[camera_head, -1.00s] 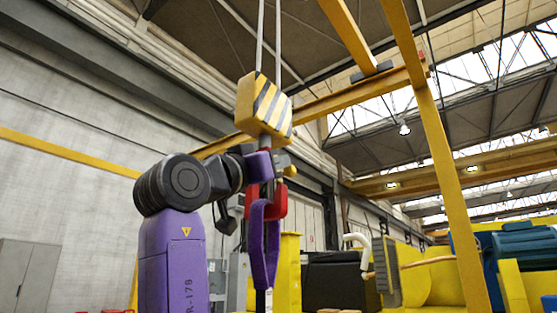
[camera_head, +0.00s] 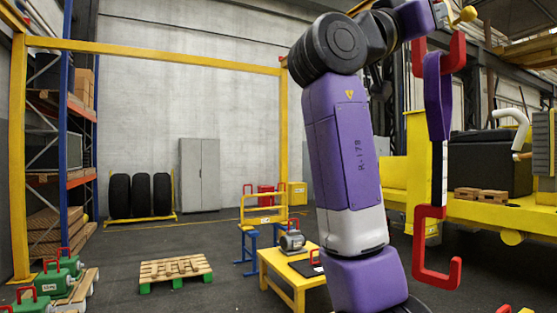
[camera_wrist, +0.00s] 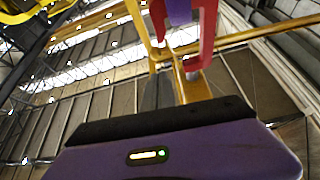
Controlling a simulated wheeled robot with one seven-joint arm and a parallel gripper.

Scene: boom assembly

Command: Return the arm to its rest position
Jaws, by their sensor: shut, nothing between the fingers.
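My arm (camera_head: 340,140), purple with dark joints, stands raised at the right of the head view. Its wrist end reaches the top edge near a red hook (camera_head: 458,50). My gripper (camera_wrist: 158,82) shows in the wrist view as two dark fingers side by side, shut and empty, pointing up at the roof. In the head view I cannot make out the fingers. A purple sling (camera_head: 437,95) hangs from the red hook, with a lower red hook (camera_head: 435,278) beneath it. In the wrist view the red hook (camera_wrist: 208,35) is just beyond the fingers; I cannot tell the gap.
A yellow vehicle (camera_head: 395,170) stands behind the hooks on the right. A yellow table (camera_head: 290,278) with a grey motor (camera_head: 292,241) is beside my arm. A wooden pallet (camera_head: 175,268) lies on open floor to the left. A rack (camera_head: 62,150) stands at the far left.

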